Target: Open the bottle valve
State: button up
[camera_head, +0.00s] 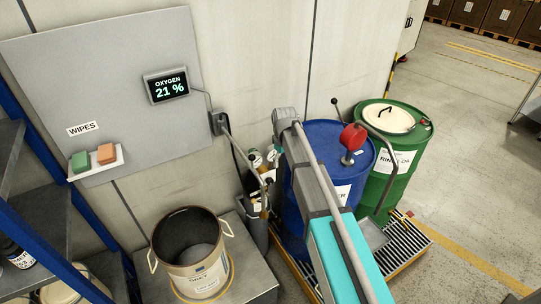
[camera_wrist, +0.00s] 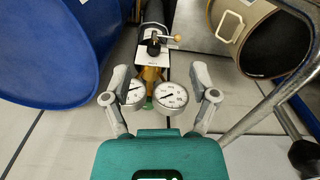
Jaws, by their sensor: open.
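The gas bottle (camera_head: 257,236) stands on the floor between the pot's bench and the blue drum. In the wrist view, its dark body (camera_wrist: 153,12) runs away at the top. Its valve (camera_wrist: 153,46) shows a dark knob, a brass body and a small lever with a yellow ball end. Two round white gauges (camera_wrist: 170,95) sit nearer the camera, by the fingers. My gripper (camera_wrist: 161,97) is open, its two grey fingers spread either side of the gauges. The valve lies beyond the fingertips. In the head view, the valve area is small and partly hidden.
The blue drum (camera_head: 330,145) stands close to the bottle and also fills the wrist view's left (camera_wrist: 50,50). The open beige pot (camera_head: 190,257) is on the other side. A green drum (camera_head: 395,155) stands beyond the blue one. The wall with the oxygen display (camera_head: 168,87) is behind.

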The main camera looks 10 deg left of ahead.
jog(key=s+d+f+m+b, duration=0.4)
jog(key=s+d+f+b, duration=0.3)
jog(key=s+d, duration=0.4)
jog(key=s+d+f+m+b, duration=0.5)
jog(key=s+d+f+b, duration=0.2)
jog(key=s+d, duration=0.4)
jog(key=shift+d+f+m, duration=0.3)
jog(key=shift+d+f, duration=0.15)
jog(key=shift+f, duration=0.05)
jog(key=shift+s, duration=0.1)
